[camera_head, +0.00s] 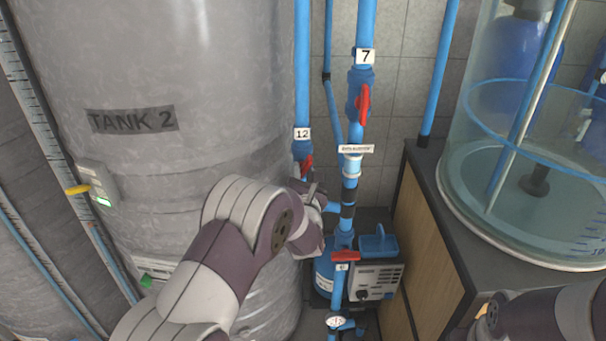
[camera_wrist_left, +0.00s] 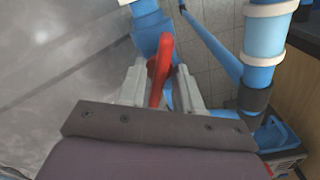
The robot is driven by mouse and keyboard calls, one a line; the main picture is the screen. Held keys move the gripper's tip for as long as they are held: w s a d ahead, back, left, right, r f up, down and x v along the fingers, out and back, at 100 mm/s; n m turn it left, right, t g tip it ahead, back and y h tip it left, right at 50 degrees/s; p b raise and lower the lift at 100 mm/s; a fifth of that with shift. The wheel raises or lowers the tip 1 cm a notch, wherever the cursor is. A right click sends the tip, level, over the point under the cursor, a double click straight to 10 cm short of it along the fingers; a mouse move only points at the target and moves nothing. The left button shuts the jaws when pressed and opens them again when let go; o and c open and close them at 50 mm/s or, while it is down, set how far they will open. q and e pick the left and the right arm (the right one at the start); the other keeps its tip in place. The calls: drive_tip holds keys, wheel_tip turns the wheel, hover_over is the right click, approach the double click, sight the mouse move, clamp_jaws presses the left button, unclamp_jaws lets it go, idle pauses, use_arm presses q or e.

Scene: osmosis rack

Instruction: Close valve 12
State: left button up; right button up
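Valve 12 sits on a blue vertical pipe beside Tank 2, under the white label "12" (camera_head: 302,133). Its red handle (camera_head: 307,164) shows just above my left gripper (camera_head: 314,187), which hides the lower part of the valve. In the left wrist view the red handle (camera_wrist_left: 160,70) stands between the two grey fingers of my left gripper (camera_wrist_left: 161,82). The fingers are apart, with a narrow gap seen on each side of the handle; contact cannot be told. My right gripper is out of view; only part of the right arm shows at the lower right.
Tank 2 (camera_head: 200,60) stands close on the left. The valve 7 handle (camera_head: 363,103) and its pipe are close on the right. Below are another red handle (camera_head: 345,256) and a pump unit (camera_head: 375,278). A wooden cabinet (camera_head: 425,255) carries a clear tank (camera_head: 530,225).

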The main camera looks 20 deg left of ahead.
use_arm(q)
clamp_jaws()
drive_tip(key=shift+f+m+b, duration=0.2)
drive_tip(key=shift+m+b, duration=0.3)
drive_tip(key=shift+b, duration=0.4)
drive_tip(key=m+b, duration=0.5)
drive_tip(key=b, duration=0.1)
drive_tip(key=shift+f, duration=0.1)
drive_tip(key=m+b, duration=0.2)
drive_tip(key=m, duration=0.1)
drive_tip(key=shift+r+m+b, duration=0.2)
drive_tip(key=shift+m+b, duration=0.55)
drive_tip(key=shift+m, duration=0.85)
